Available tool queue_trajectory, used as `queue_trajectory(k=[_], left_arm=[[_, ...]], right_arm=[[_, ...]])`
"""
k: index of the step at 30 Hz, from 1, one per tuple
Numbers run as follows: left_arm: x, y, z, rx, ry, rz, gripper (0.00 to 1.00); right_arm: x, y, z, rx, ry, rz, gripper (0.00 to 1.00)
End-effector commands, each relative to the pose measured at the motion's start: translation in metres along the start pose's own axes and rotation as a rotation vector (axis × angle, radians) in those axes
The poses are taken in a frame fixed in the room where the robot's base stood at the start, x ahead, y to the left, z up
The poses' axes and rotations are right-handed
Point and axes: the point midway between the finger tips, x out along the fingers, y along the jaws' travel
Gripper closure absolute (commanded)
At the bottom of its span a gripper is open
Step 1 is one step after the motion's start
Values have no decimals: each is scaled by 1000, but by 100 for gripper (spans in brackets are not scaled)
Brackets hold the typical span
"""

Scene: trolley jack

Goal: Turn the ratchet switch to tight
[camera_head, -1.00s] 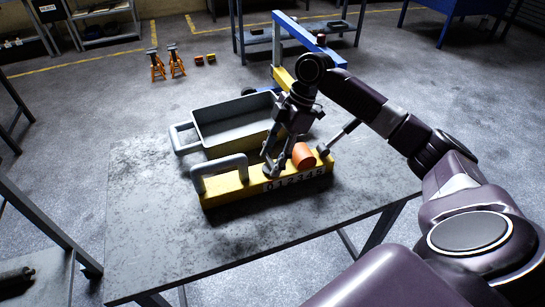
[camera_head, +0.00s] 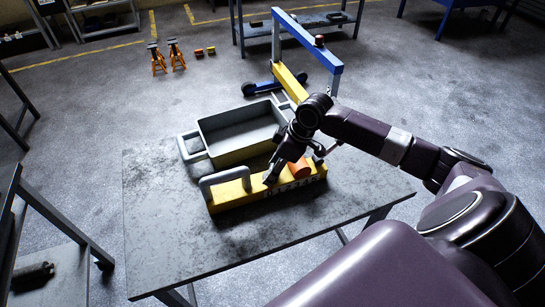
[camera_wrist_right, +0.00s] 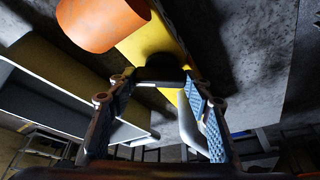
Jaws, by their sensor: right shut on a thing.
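The yellow block (camera_head: 232,196) with a row of numbers on its front edge lies on the table. A small dark knob (camera_wrist_right: 160,75), which looks like the ratchet switch, sits on its top; its setting cannot be read. My right gripper (camera_head: 268,182) reaches down to the block between its grey handle (camera_head: 224,177) and an orange cylinder (camera_head: 299,168). In the right wrist view, the fingers of my right gripper (camera_wrist_right: 160,84) are on either side of the dark knob, shut on it. The gripper and wrist hide the knob in the head view. My left gripper is not in view.
A grey open tray (camera_head: 203,128) with a handle stands right behind the block. The front of the grey table (camera_head: 225,245) is clear. A blue and yellow hoist frame (camera_head: 308,40) stands behind the table. Orange jack stands (camera_head: 157,60) are on the floor beyond.

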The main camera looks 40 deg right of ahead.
Motion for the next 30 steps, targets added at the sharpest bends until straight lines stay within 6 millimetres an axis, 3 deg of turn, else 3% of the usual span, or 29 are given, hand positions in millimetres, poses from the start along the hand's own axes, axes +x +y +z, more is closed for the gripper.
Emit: queue_trajectory(k=[1, 15, 21, 30], left_arm=[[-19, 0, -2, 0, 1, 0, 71], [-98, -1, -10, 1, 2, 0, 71], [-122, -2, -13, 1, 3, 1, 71], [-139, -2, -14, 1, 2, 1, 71]], right_arm=[[-9, -2, -4, 39, 1, 15, 78], [-8, -4, -5, 452, 3, 185, 78], [-6, -5, -5, 616, 3, 253, 78], [-2, -5, -4, 796, 4, 328, 78]])
